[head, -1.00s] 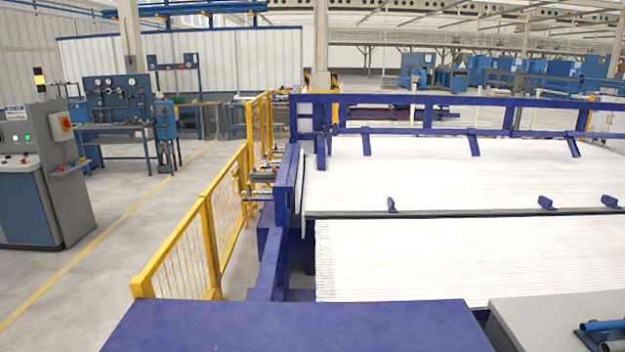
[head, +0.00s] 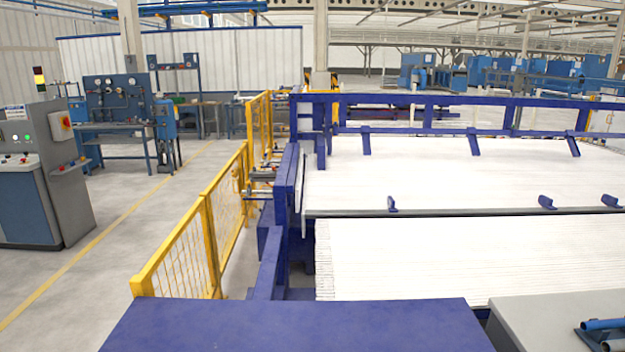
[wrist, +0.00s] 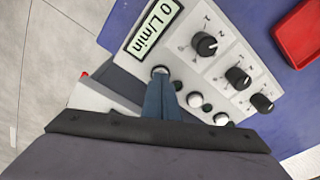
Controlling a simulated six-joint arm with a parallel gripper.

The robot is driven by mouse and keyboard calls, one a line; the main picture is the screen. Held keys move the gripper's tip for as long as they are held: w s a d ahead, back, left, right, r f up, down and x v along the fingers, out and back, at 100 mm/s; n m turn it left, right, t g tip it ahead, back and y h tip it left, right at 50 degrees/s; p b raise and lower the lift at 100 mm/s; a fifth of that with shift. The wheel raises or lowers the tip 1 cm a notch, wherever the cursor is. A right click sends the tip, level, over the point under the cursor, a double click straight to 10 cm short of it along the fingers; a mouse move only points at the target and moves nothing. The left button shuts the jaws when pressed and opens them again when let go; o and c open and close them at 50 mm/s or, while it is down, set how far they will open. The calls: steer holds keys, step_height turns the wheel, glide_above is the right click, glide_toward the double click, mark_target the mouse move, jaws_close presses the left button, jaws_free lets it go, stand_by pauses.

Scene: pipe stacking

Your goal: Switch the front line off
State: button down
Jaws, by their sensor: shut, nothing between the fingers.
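In the wrist view a light grey control panel (wrist: 228,52) lies tilted across the picture. Its display (wrist: 154,27) reads 0 L/min. Three black rotary knobs stand in a row: one (wrist: 206,44) nearest the display, a middle one (wrist: 238,78) and a far one (wrist: 262,103). Several small round buttons (wrist: 195,99) run alongside the knobs. My gripper (wrist: 162,82) is shut, with its blue fingers over the button row. Its tips are at or just beside a round button (wrist: 160,71) near the display; I cannot tell whether they touch. No label naming the front line is legible.
A red tray (wrist: 298,32) lies on the blue surface beside the panel. In the head view a blue-topped bench (head: 295,325) is in front, white pipes (head: 470,250) fill the rack behind it, and a yellow fence (head: 205,240) stands left. A grey control cabinet (head: 65,205) is farther left.

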step_height(320, 180, up, 7)
steer(key=p, duration=0.4)
steer(key=shift+p, duration=0.4)
stand_by(0.8)
steer(key=s+a+f, duration=0.1)
steer(key=s+a, duration=0.1)
steer(key=a, duration=0.1)
steer(key=s+a+f+g+y, duration=0.1)
steer(key=s+a+f, duration=0.1)
steer(key=a, duration=0.1)
steer(key=s+a+f+n+y, duration=0.1)
steer(key=s+a, duration=0.2)
steer(key=shift+a+f+g, duration=0.25)
steer(key=shift+f+g, duration=0.05)
steer(key=shift+g, duration=0.1)
steer(key=s+a+r+n+g, duration=0.1)
steer(key=s+a+r+n, duration=0.15)
steer(key=a, duration=0.55)
steer(key=s+a+r+n, duration=0.2)
steer(key=a+r, duration=0.2)
steer(key=a, duration=0.4)
steer(key=s+a+r+n+g, duration=0.15)
steer(key=a+r, duration=0.25)
steer(key=a, duration=0.4)
steer(key=w+a+r+n+t, duration=0.3)
steer(key=w+a+r+n, duration=0.1)
steer(key=a, duration=0.3)
steer(key=shift+a+r+n+h, duration=0.35)
steer(key=shift+r+n+h, duration=0.05)
steer(key=shift+r+n, duration=0.1)
